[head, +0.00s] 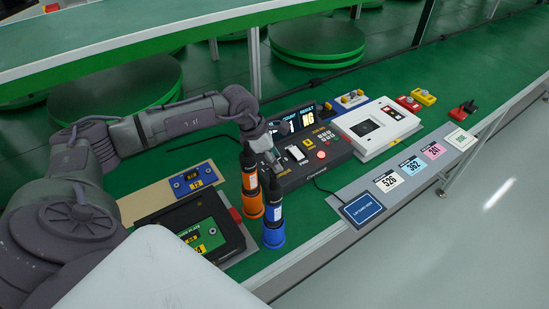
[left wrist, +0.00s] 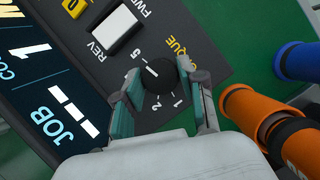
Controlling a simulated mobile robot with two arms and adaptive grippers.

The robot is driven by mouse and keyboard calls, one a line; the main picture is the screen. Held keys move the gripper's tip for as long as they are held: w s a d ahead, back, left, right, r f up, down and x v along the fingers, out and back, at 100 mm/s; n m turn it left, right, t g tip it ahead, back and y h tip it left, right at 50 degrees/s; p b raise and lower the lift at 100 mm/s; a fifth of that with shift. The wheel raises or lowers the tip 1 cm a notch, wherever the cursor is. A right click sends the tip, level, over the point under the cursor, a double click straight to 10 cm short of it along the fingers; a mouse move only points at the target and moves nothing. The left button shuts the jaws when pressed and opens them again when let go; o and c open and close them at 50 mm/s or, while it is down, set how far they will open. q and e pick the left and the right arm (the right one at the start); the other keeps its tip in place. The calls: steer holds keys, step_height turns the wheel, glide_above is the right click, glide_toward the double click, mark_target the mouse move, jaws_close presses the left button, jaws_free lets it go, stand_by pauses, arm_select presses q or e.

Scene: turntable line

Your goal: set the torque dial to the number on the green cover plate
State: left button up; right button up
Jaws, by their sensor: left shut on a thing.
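The torque dial (left wrist: 160,75) is a black round knob on the dark control panel, with "TORQUE" printed beside it. A white mark on it points up and left in the left wrist view, and printed numbers around it include 1, 2 and 5. My left gripper (left wrist: 158,90) has its fingers on either side of the dial and is shut on it. In the head view my left gripper (head: 264,148) covers the dial. The green cover plate (head: 205,232) lies in a black tray at the lower left; its yellow number label is partly hidden and hard to read. My right gripper is out of view.
An orange screwdriver (head: 251,185) and a blue one (head: 273,220) stand close in front of the panel. A white box (head: 370,135) sits to its right. Number cards (head: 388,181) line the grey front strip. A display (head: 298,120) stands at the back.

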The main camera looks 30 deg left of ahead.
arm_select(q)
steer(key=shift+n, duration=0.4)
steer(key=n+t+y+b, duration=0.1)
steer(key=n, duration=0.1)
steer(key=shift+n, duration=0.4)
steer(key=shift+d+n+y+b, duration=0.1)
steer(key=shift+n+y+b, duration=0.3)
steer(key=shift+n+b, duration=0.45)
steer(key=shift+n+y+b, duration=0.4)
steer(key=shift+n, duration=0.85)
steer(key=shift+t, duration=0.3)
steer(key=o, duration=1.1)
steer(key=shift+o, duration=0.2)
steer(key=shift+r, duration=0.15)
step_height(320, 180, up, 10)
